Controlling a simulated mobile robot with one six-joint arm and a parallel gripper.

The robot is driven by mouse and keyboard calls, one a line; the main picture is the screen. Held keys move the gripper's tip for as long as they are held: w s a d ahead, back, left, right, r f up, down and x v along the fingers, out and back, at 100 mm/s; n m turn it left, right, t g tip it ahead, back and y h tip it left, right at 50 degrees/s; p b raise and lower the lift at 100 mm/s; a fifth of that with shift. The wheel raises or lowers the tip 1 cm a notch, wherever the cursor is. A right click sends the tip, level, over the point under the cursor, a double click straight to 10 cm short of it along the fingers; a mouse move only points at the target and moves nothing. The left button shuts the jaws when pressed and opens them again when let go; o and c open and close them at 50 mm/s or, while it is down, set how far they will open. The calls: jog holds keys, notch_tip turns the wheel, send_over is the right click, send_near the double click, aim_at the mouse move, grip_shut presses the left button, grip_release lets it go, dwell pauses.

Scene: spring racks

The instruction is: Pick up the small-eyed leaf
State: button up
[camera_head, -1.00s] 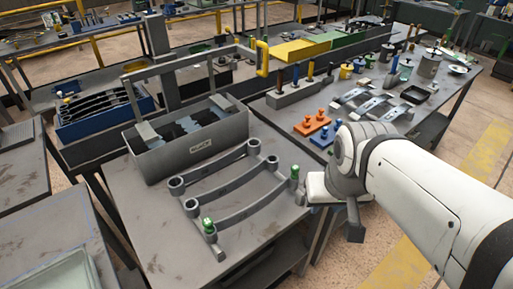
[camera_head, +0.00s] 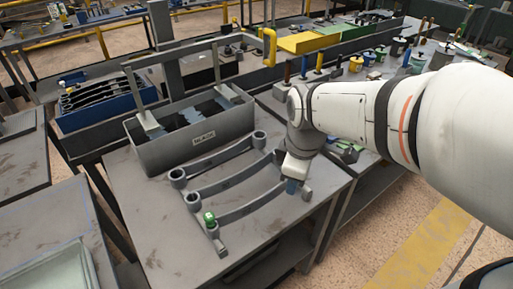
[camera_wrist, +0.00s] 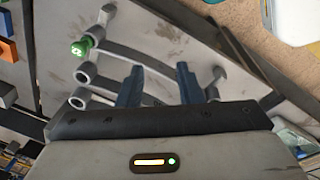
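Grey curved leaves with ring eyes lie side by side on the near table. The rear leaf (camera_head: 220,157) and the middle leaf (camera_head: 235,180) have open eyes; the front leaf (camera_head: 245,208) has a green pin (camera_head: 209,218) at its left end. I cannot tell for sure which is the small-eyed leaf. A curved leaf (camera_wrist: 128,52) passes just beyond the fingertips; I see no contact.
A grey bin (camera_head: 190,145) with a frame handle stands behind the leaves. A blue crate (camera_head: 105,103) holding dark leaves is at the back left. The right bench carries yellow trays (camera_head: 303,44) and small parts. The near table's front left is clear.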

aim_at(262, 196)
jog(key=w+a+f+n, duration=0.2)
jog(key=f+n, duration=0.2)
jog(key=f, duration=0.1)
jog(key=w+a+f+n+g+b, duration=0.1)
jog(key=a+f+n, duration=0.1)
jog(key=f+n, duration=0.2)
jog(key=w+a+f+n, duration=0.2)
jog(key=f+n, duration=0.2)
jog(key=f, duration=0.1)
jog(key=shift+w+a+f, duration=0.3)
jog(key=shift+a+f, duration=0.05)
grip_shut()
jog(key=shift+r, duration=0.1)
